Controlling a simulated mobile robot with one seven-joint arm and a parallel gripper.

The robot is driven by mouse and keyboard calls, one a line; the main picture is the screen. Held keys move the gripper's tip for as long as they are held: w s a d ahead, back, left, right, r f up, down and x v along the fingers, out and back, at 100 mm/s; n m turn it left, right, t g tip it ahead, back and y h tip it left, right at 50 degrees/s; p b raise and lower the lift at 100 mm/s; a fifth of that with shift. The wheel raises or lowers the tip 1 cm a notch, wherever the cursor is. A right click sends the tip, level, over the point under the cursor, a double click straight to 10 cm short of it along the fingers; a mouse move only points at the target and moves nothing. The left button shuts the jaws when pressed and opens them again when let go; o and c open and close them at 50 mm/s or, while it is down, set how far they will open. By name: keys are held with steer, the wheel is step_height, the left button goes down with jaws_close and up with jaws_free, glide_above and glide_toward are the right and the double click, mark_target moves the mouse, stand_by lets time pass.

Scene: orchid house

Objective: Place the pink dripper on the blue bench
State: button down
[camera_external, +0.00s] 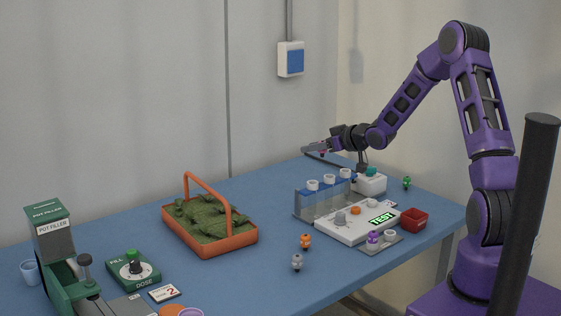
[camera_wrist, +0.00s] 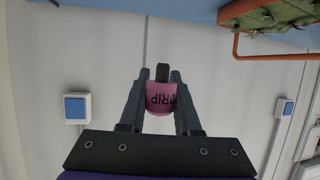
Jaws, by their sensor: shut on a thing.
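The pink dripper (camera_wrist: 162,98), with dark letters reading DRIP, is held between the two fingers of my gripper (camera_wrist: 162,76) in the wrist view. In the external view my gripper (camera_external: 318,149) is level above the far part of the blue bench (camera_external: 270,275), with a small bit of pink-red (camera_external: 322,152) at its fingers. It looks clear of the bench top. The bench also shows along the top edge of the wrist view (camera_wrist: 185,10).
A clear tube rack (camera_external: 303,204), a white tester (camera_external: 345,232) and a red bin (camera_external: 413,220) stand at the right. An orange handled basket (camera_external: 232,248) is mid-bench. Small orange (camera_external: 305,241) and grey (camera_external: 297,262) pieces stand in front. The bench between basket and rack is clear.

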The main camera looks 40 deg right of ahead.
steer(key=s+a+f+m+h, duration=0.2)
steer(key=s+a+f, duration=0.6)
steer(key=s+a, duration=0.45)
steer(key=w+d+r+n, duration=0.1)
steer(key=w+d+r, duration=0.3)
steer(key=w+d, duration=0.2)
steer(key=w+d+r+y, duration=0.1)
steer(key=w+d+r, duration=0.4)
steer(key=d, duration=0.5)
steer(key=shift+w+d+r+n+y, duration=0.15)
steer(key=shift+w+d+n+y, duration=0.2)
steer(key=shift+w, duration=0.85)
step_height(320, 180, down, 10)
steer(key=b, duration=0.1)
steer(key=shift+r, duration=0.2)
steer(key=shift+a, duration=0.1)
steer(key=shift+f+b, duration=0.3)
steer(key=shift+b, duration=0.05)
steer(key=c, duration=0.6)
jaws_free()
steer(key=shift+r, duration=0.1)
